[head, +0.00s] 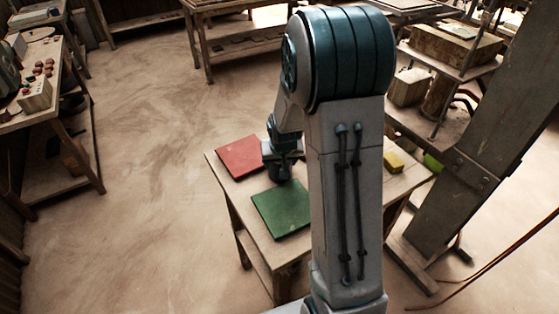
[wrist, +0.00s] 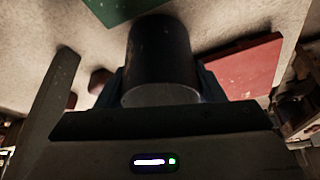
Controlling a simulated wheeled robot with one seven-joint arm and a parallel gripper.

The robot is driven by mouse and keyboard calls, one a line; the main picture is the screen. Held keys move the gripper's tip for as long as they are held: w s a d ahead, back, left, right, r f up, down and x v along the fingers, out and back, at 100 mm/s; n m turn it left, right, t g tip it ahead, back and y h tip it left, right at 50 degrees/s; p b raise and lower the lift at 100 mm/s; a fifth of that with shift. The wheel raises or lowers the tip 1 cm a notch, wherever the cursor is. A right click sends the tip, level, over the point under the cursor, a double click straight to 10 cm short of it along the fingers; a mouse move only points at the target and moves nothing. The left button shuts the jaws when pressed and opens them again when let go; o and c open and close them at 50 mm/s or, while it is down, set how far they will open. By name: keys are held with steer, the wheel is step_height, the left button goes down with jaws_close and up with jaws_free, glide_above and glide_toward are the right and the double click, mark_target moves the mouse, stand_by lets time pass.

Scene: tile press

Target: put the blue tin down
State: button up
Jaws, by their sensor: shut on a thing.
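The blue tin (wrist: 160,62) is a dark cylinder in the wrist view, held upright between the two fingers of my gripper (wrist: 160,82). It looks almost black in this light. In the head view my gripper (head: 284,152) is over the wooden table (head: 236,200), between a red square mat (head: 239,156) and a green square mat (head: 281,209). The tin is only a dark shape below the gripper there. I cannot tell whether it touches the table. The red mat (wrist: 245,68) and green mat (wrist: 122,8) also show in the wrist view.
A small yellow block (head: 394,161) lies on the table right of my arm, with a green thing (head: 432,163) beyond it. My arm hides the table's middle right. A cluttered bench (head: 45,110) stands at the left and shelves with boxes (head: 455,48) at the right. The left floor is clear.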

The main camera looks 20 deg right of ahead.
steer(key=shift+f, duration=0.15)
steer(key=o, duration=1)
